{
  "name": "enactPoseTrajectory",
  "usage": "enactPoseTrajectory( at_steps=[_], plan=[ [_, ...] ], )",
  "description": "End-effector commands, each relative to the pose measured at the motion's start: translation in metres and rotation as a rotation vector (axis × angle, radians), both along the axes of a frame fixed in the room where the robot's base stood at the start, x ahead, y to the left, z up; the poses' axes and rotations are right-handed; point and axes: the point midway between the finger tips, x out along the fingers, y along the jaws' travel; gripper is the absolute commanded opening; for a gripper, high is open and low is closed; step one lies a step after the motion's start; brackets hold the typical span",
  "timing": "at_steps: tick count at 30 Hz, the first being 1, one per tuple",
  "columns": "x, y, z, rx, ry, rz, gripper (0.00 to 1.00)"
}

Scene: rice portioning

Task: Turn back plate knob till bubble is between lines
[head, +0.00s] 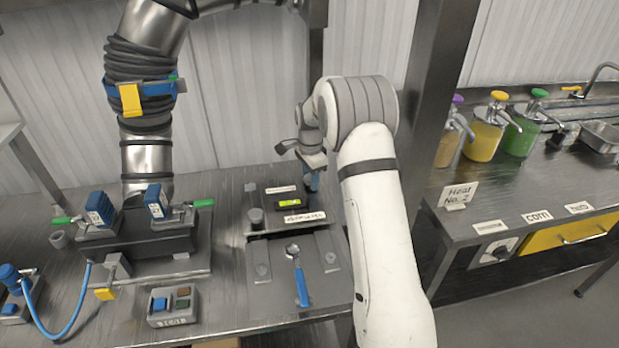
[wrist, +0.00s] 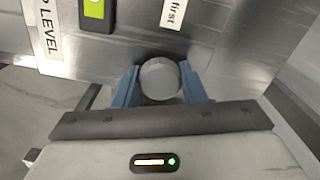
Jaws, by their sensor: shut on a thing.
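My gripper (head: 313,181) reaches down at the back right of the steel plate. In the wrist view its two blue fingers (wrist: 160,88) are shut on a round grey knob (wrist: 160,78), one on each side. In the head view my arm and fingers hide this knob. The level (head: 289,203) is a yellow-green vial in a black housing on the plate, left of my gripper. Only part of the vial (wrist: 94,9) shows at the top of the wrist view. The bubble's place between the lines is too small to tell.
A second dark knob (head: 256,216) stands at the plate's left. A blue-handled wrench (head: 300,283) lies on the front plate. Left are a blue-topped fixture (head: 157,203) and a button box (head: 173,307). A dark post (head: 428,120) and pump bottles (head: 486,135) stand to the right.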

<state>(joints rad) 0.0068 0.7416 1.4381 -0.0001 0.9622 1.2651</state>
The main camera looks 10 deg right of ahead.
Motion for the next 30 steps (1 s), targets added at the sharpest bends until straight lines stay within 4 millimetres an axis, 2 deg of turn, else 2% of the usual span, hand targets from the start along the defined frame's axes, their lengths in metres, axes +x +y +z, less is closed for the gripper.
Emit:
enactPoseTrajectory(
  at_steps=[8,13,30],
  plan=[
    [0.0003,0.0004,-0.0001,0.000,-0.001,0.043,0.15],
    [0.0003,0.0006,-0.0005,0.001,-0.002,0.133,0.15],
    [0.0001,0.0009,-0.0004,0.000,-0.002,0.651,0.15]
  ],
)
